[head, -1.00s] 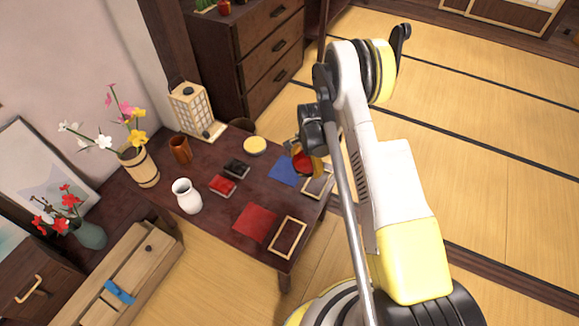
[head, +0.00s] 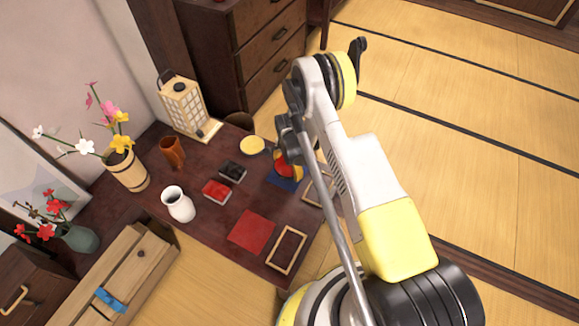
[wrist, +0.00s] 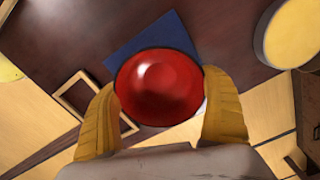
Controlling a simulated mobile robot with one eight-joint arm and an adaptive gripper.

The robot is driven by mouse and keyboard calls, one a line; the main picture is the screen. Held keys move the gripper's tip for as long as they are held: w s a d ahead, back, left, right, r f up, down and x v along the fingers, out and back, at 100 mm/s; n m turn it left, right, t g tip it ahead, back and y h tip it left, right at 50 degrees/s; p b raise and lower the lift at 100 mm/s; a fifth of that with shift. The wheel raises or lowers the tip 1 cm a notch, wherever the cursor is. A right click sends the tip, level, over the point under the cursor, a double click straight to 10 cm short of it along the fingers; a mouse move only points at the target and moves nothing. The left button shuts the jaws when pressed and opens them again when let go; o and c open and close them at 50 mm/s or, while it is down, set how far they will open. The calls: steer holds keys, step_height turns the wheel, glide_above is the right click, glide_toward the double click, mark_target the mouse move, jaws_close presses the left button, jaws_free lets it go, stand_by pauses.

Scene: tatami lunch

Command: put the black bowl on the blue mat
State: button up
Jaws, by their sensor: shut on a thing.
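The bowl (wrist: 160,95) has a glossy red inside and a dark rim; its outer side is mostly hidden. My gripper (wrist: 162,82) is shut on it, with a yellow-orange finger on each side. The blue mat (wrist: 150,38) shows behind the bowl in the wrist view, partly covered by it. In the head view, the bowl (head: 289,157) and my gripper (head: 288,163) hide much of the blue mat (head: 284,183). The gap between bowl and mat cannot be judged.
On the dark table, a yellow-topped round dish (head: 252,145), a black box (head: 232,171) and a red box (head: 216,190) stand left of the mat. A red mat (head: 251,231) and a wooden frame (head: 286,249) lie nearer. Another frame (head: 318,190) is right of the blue mat.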

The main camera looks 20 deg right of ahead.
steer(key=shift+a+r, duration=0.1)
steer(key=o, duration=1)
